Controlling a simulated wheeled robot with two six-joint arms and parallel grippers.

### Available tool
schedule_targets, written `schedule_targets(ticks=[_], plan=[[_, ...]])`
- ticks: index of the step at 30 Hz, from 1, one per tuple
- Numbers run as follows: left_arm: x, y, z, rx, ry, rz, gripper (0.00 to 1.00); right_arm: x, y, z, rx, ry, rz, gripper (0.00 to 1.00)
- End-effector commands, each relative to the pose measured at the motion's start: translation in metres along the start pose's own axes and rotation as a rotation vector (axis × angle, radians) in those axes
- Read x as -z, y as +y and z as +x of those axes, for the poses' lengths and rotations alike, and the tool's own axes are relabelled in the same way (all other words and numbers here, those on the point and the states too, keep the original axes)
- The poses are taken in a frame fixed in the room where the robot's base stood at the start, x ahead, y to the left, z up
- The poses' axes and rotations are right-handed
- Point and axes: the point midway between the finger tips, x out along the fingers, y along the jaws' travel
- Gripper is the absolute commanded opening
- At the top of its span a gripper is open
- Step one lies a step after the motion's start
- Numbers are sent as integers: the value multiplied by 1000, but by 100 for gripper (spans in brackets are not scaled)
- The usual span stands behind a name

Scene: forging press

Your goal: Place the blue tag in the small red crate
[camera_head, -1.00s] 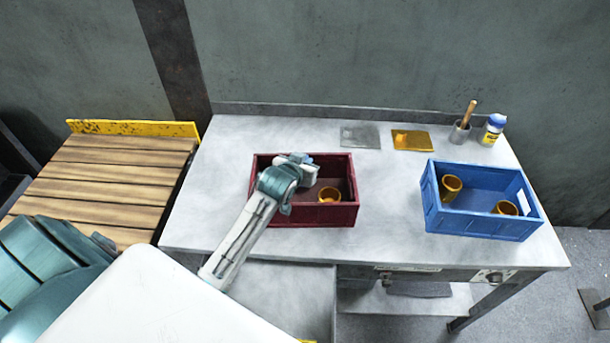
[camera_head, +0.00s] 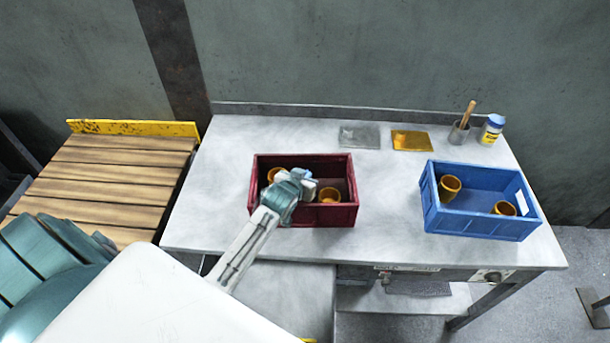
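The small red crate (camera_head: 341,216) stands left of the middle of the worktable. Two orange cups (camera_head: 329,194) are in it, one at its back left (camera_head: 272,174) and one near its front. My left gripper (camera_head: 306,183) is over the left half of the crate, seen from behind. Its wrist hides the fingertips and part of the crate's inside. A small bluish patch (camera_head: 300,172) shows at the gripper's far side, and I cannot tell whether it is the blue tag. No blue tag is plain elsewhere. My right gripper is not in view.
A blue crate (camera_head: 478,224) with two orange cups stands at the right. A grey plate (camera_head: 359,136), a yellow plate (camera_head: 412,140), a cup with a wooden handle (camera_head: 460,132) and a white-and-blue bottle (camera_head: 492,130) are at the back. The worktable (camera_head: 390,190) is clear between the crates.

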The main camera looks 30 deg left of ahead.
Motion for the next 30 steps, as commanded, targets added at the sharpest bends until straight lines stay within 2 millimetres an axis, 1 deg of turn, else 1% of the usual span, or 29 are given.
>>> schedule_targets(ticks=[4,5,6,8,16,20,21,23,26,30], plan=[[-2,0,1,0,1,0,0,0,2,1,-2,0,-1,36],[-2,0,1,0,1,0,5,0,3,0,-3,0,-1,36],[-2,0,1,0,0,0,13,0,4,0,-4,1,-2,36],[-2,0,1,0,0,0,25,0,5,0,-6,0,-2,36],[-1,0,1,0,1,0,25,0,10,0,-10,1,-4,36],[7,0,-3,0,2,0,25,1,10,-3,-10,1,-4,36],[12,0,-6,0,3,0,25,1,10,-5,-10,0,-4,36],[8,0,-12,0,1,1,25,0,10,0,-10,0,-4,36],[6,0,-30,-1,1,1,25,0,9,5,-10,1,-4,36],[6,0,-60,-1,2,2,25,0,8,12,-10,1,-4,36]])
